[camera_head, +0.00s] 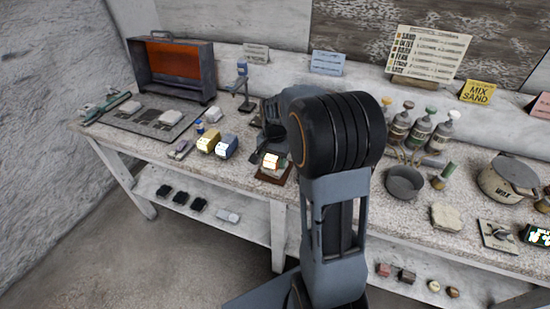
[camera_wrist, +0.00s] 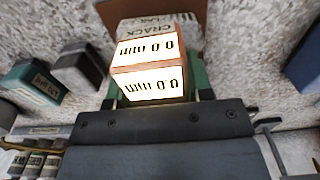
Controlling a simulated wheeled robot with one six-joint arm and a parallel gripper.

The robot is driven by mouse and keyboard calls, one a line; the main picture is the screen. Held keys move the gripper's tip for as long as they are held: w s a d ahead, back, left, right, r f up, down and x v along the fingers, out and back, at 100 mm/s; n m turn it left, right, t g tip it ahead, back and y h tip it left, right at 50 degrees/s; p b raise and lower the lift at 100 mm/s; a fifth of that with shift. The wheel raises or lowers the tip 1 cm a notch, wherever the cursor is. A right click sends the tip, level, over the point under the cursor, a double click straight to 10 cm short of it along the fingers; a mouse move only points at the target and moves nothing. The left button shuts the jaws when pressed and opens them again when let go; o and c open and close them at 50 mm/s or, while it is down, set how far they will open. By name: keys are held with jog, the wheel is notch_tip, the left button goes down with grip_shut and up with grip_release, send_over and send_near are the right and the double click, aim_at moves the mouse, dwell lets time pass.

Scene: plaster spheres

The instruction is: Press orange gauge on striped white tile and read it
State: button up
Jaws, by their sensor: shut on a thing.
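The gauge (camera_head: 271,161) is a small block with a lit white face and orange-brown sides. It sits at a dark brown stand (camera_head: 272,177) near the table's front edge. In the wrist view the gauge (camera_wrist: 150,68) shows "0.0 mm" on two lit faces, upside down. My gripper (camera_wrist: 152,84) is shut on it, with greenish fingers at its sides. A pale plate marked "CRACK" (camera_wrist: 150,27) shows behind it, partly covered. In the head view my arm hides most of my gripper. I cannot make out stripes on any white tile; pale slabs (camera_head: 170,117) lie at the left.
Several bottles (camera_head: 419,132), a grey bowl (camera_head: 404,183) and a lidded pot (camera_head: 508,179) stand at the right. An orange-fronted case (camera_head: 172,68) stands at the back left.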

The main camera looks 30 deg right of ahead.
jog(key=shift+s+f, duration=0.1)
jog(key=shift+f, duration=0.5)
dwell(1.5)
jog(key=shift+r, duration=0.15)
jog(key=shift+r+p, duration=2.7)
jog(key=shift+r, duration=0.8)
